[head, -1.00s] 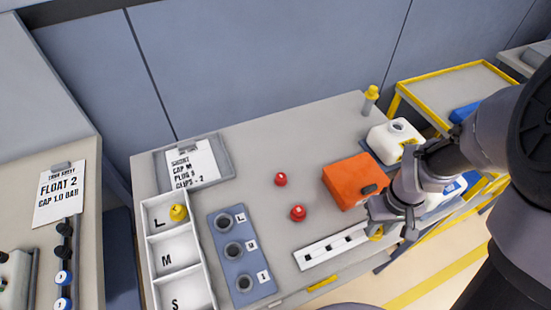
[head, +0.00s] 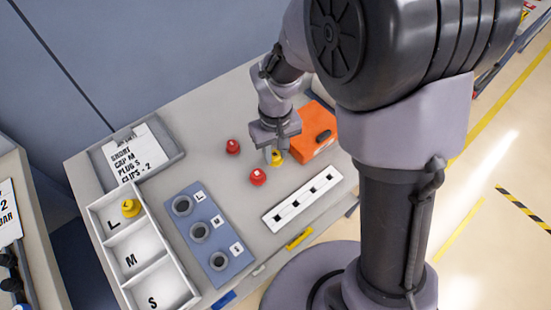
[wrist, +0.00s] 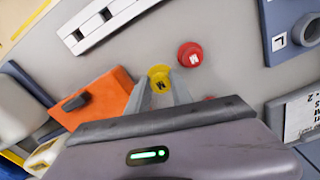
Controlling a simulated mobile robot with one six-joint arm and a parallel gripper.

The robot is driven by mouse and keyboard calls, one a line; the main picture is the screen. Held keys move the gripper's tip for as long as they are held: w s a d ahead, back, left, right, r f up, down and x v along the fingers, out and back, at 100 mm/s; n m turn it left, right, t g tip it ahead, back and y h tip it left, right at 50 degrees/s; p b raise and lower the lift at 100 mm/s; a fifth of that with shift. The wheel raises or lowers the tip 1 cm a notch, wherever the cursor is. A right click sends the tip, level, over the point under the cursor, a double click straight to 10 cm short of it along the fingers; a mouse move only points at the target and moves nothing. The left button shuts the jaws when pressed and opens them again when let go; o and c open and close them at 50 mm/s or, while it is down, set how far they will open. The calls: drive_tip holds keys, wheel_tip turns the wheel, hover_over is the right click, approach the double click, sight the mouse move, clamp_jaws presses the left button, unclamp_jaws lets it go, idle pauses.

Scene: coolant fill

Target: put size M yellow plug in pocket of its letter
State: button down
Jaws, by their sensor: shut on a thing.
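My gripper (head: 272,157) is shut on a yellow plug (head: 277,158), between the orange box and the red plugs. The wrist view shows the yellow plug (wrist: 160,77) between my fingertips, with a letter M on its top. The white tray (head: 92,214) at the left has pockets marked L, M and S. Its M pocket (head: 137,252) is empty. Another yellow plug (head: 130,208) sits in the L pocket.
Two red plugs (head: 257,177) (head: 232,146) stand left of my gripper. A blue-grey block (head: 221,262) with several round sockets lies beside the tray. A white slotted strip (head: 303,199) and an orange box (head: 318,120) are nearby. A clipboard (head: 133,155) lies behind the tray.

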sight(276, 155)
wheel_tip(276, 155, down, 3)
drive_tip(key=shift+f+b, duration=0.1)
drive_tip(key=shift+b, duration=0.6)
drive_tip(key=shift+r, duration=0.2)
drive_tip(key=shift+f, duration=0.15)
drive_tip(key=c, duration=1.1)
unclamp_jaws()
drive_tip(key=shift+c, duration=0.2)
